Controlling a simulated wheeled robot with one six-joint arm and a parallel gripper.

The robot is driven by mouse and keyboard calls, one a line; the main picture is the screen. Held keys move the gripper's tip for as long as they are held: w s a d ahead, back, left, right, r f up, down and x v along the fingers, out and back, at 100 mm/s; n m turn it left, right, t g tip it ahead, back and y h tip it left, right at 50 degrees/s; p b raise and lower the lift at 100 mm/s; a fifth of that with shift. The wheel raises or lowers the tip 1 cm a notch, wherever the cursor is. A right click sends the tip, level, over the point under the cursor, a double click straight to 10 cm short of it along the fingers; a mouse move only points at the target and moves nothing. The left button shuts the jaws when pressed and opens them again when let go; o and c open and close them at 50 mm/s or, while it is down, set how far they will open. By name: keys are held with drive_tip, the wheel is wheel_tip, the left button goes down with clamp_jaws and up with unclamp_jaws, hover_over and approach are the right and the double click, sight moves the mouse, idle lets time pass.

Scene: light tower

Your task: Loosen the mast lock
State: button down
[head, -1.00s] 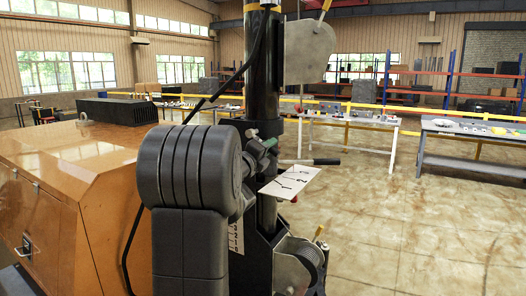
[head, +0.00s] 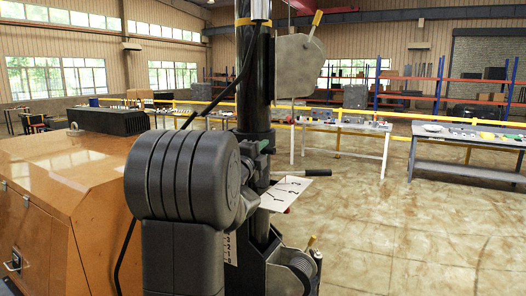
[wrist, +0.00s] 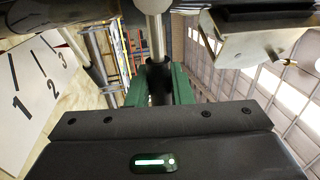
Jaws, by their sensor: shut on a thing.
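The black mast (head: 255,75) stands upright in the middle of the head view. My gripper (head: 264,147) is at its side, partly hidden behind my own wrist. In the wrist view my green fingers (wrist: 160,86) are shut on the black end of a silver rod (wrist: 153,28), which looks like the lock handle. A white plate with marks and the numbers 1, 2, 3 (head: 285,194) sits just below the gripper; it also shows at the left of the wrist view (wrist: 30,85). A lever with a black grip (head: 318,173) sticks out to the right above the plate.
An orange housing (head: 70,180) fills the left. A winch drum (head: 296,270) and a yellow-handled crank sit low on the mast. A metal plate bracket (head: 299,65) is higher up. Worktables (head: 470,165) stand behind; the floor at right is clear.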

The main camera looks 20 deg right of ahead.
drive_tip(key=shift+r, duration=0.15)
drive_tip(key=c, duration=1.3)
unclamp_jaws()
drive_tip(key=shift+c, duration=0.2)
drive_tip(key=shift+a, duration=0.1)
drive_tip(key=b+v, duration=0.4)
drive_tip(key=v, duration=0.9)
drive_tip(key=shift+s+a, duration=0.2)
drive_tip(key=shift+s, duration=0.05)
drive_tip(key=p+x, duration=0.4)
drive_tip(key=x, duration=0.9)
drive_tip(key=shift+w+d, duration=0.35)
